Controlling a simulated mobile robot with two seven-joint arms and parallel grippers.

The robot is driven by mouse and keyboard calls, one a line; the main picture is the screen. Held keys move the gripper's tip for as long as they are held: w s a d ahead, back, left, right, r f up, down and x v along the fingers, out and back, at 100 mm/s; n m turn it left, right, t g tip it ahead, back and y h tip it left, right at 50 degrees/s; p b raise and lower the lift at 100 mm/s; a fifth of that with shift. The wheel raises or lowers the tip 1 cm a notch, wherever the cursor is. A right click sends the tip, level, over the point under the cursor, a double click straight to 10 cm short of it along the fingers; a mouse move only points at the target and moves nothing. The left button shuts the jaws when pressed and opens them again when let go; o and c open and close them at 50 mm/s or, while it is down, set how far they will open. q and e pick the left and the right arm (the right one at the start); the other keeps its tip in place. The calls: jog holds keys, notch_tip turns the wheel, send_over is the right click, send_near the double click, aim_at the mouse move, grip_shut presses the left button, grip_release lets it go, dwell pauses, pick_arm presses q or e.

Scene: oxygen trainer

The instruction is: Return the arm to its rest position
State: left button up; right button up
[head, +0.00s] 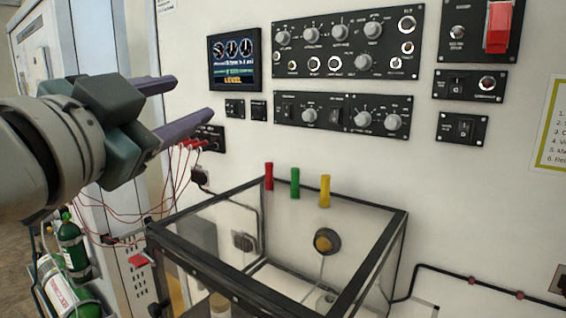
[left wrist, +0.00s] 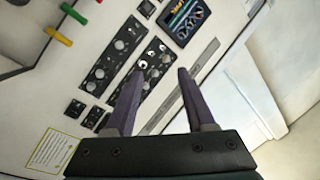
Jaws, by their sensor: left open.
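My left gripper (head: 190,105) comes in from the left in the head view, raised in front of the white wall panel. Its two purple fingers are apart with nothing between them. It is left of the small gauge screen (head: 234,62) and above the clear box. In the left wrist view the open fingers (left wrist: 158,95) point toward the panel's black control plates (left wrist: 115,55), without visible contact. My right gripper does not show in either view.
A clear box with a black frame (head: 380,250) stands below the controls. Red, green (head: 295,183) and yellow handles stick up at its back. Green gas cylinders (head: 72,245) and red wires are at the lower left. A red switch cover (head: 498,27) is at the upper right.

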pick_arm(q)
jog(key=s+a+f+n+g+y, duration=0.35)
jog(key=s+f, duration=0.25)
jog(key=f, duration=0.3)
jog(key=s+a+f+n+g+y, duration=0.2)
jog(key=s+f+n+g, duration=0.25)
jog(key=f, duration=0.45)
jog(key=s+a+f+n+g, duration=0.1)
jog(key=s+f+g, duration=0.3)
jog(key=s, duration=0.5)
jog(key=s+a+f+g, duration=0.1)
jog(key=s+f+g, duration=0.25)
jog(key=s, duration=0.55)
notch_tip(320, 180, up, 15)
jog(key=p, duration=1.5)
jog(key=shift+d+h, duration=0.25)
jog(key=shift+h, duration=0.1)
jog(key=shift+f, duration=0.15)
